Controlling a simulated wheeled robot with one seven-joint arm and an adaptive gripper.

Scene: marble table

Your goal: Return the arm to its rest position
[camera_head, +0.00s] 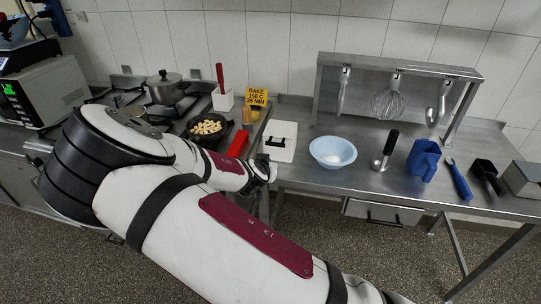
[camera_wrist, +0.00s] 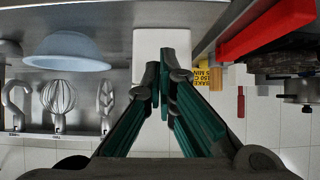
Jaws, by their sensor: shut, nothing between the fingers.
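My gripper (camera_head: 264,172) is at the front edge of the steel counter in the head view, at the end of my white arm, which stretches across the lower left and middle. In the wrist view its dark green fingers (camera_wrist: 162,75) come together at the tips, with nothing held between them.
A light blue bowl (camera_head: 333,158) stands right of the gripper. A red-handled item (camera_head: 238,144) and a filled black pan (camera_head: 207,137) lie left. A rack (camera_head: 420,68) holds a whisk (camera_head: 388,103). A blue jug (camera_head: 423,160) is further right. Floor is clear in front.

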